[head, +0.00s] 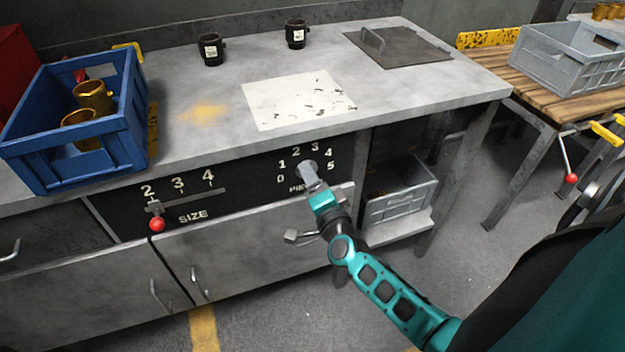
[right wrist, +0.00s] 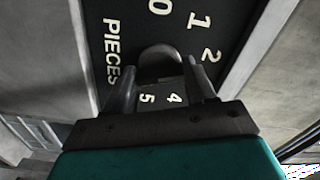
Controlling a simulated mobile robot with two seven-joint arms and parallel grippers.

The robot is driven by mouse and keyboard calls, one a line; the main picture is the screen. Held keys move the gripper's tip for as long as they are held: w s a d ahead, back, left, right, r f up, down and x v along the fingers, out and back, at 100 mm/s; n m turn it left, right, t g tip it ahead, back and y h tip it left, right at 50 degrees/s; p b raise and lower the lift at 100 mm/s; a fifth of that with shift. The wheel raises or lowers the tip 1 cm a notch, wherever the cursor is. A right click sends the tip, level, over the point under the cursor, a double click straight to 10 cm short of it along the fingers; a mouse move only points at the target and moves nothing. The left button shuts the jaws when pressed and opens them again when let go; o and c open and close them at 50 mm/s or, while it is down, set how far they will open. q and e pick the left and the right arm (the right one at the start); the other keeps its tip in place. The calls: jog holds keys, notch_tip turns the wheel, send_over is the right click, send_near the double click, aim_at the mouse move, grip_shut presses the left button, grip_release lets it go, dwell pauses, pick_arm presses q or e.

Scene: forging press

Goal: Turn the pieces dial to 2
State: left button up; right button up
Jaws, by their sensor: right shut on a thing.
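The pieces dial (head: 307,165) is on the black front panel under the bench top, ringed by the white numbers 0 to 5. My right gripper (head: 311,178) reaches it from the front and is shut on its knob. In the right wrist view, the grey rounded knob (right wrist: 162,62) shows between the two fingers (right wrist: 162,85), with 0, 1, 2, 4 and 5 around it. The 3 is hidden there. The gripper covers part of the knob, so I cannot tell which number it points to. My left gripper is not in view.
The size slider with a red knob (head: 157,224) sits to the left on the same panel. A blue crate (head: 125,135) with brass parts and two black cups stand on the bench. A grey crate (head: 398,205) is on the shelf to the right of the dial.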

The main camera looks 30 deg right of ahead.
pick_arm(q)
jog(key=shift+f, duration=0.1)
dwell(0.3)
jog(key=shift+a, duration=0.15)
pick_arm(e)
jog(key=o, duration=1)
jog(key=shift+o, duration=0.2)
pick_arm(q)
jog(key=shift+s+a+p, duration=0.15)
jog(key=shift+p, duration=0.3)
pick_arm(e)
jog(key=v, duration=1.3)
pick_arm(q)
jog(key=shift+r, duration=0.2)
